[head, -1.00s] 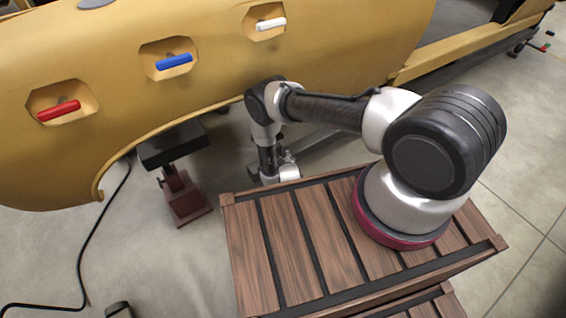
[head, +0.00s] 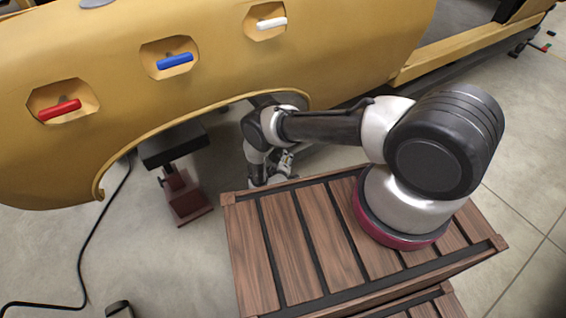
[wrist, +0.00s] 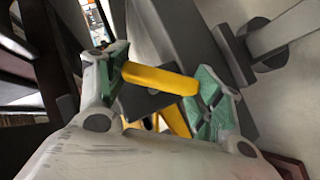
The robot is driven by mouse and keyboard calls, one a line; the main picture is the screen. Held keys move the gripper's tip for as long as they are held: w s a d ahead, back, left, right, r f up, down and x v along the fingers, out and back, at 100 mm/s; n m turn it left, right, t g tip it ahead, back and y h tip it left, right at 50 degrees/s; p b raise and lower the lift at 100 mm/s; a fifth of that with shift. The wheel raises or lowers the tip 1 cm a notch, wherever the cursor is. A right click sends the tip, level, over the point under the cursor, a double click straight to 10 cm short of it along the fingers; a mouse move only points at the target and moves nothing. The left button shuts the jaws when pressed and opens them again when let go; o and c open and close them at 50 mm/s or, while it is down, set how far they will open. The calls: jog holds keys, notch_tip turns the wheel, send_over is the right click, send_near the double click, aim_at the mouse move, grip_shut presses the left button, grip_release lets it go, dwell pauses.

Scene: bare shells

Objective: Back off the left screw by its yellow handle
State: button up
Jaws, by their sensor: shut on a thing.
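In the wrist view a yellow handle (wrist: 160,80) crosses between the green-padded fingers of my gripper (wrist: 161,93). The fingers are shut on it, one at each end. More yellow shows below the handle, partly hidden by my gripper's body. A dark grey block lies behind the handle; the screw itself cannot be made out clearly. In the head view the end of my arm reaches down beyond the crate, under the yellow shell's edge, and the handle is hidden there.
The yellow shell (head: 350,55) overhangs my arm and bears a red handle (head: 59,110), a blue handle (head: 174,61) and a white handle (head: 271,22). A slatted wooden crate (head: 255,260) stands in front. A dark red stand (head: 186,199) is to the left. A black cable (head: 88,240) lies on the floor.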

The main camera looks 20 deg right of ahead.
jog(key=o, duration=1)
jog(key=shift+s, duration=0.1)
jog(key=v, duration=1.2)
